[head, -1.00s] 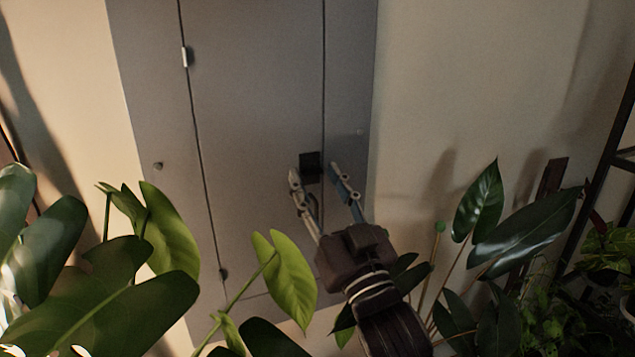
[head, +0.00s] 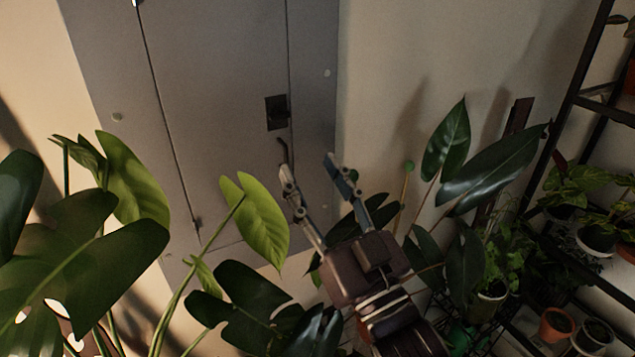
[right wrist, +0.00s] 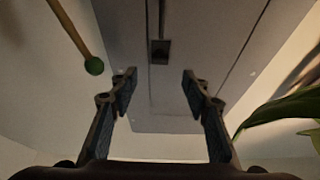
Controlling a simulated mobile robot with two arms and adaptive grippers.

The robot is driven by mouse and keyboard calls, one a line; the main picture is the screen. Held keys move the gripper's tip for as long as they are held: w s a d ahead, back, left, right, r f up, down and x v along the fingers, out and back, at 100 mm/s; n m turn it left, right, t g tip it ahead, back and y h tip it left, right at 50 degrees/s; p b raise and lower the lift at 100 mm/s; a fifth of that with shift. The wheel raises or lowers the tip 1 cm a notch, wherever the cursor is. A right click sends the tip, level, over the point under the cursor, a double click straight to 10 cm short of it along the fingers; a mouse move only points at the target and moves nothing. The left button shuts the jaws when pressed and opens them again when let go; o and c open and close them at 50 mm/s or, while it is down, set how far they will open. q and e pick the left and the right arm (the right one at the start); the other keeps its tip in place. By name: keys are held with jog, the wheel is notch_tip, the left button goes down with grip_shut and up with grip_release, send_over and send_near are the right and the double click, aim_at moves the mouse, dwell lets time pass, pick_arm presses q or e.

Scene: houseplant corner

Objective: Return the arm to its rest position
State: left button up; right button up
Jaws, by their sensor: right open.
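My right gripper (head: 309,170) is open and empty, in front of the lower part of a grey wall cabinet (head: 215,90). In the right wrist view its two fingers (right wrist: 158,85) stand wide apart with nothing between them. The cabinet's dark latch plate (head: 277,112) sits above the fingertips in the head view, apart from them, with a dark handle hanging below it. The latch plate (right wrist: 160,51) also shows beyond the fingers in the right wrist view. The cabinet door looks shut. My left gripper is not in view.
Large leafy plants (head: 80,240) crowd the lower left. A light green leaf (head: 257,222) is close left of the gripper. Dark leaves (head: 450,150) rise to its right. A green-tipped stake (right wrist: 94,65) is near the wrist. A plant shelf (head: 575,100) stands at right.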

jog(key=shift+s+d+f, duration=0.25)
jog(key=shift+s, duration=0.3)
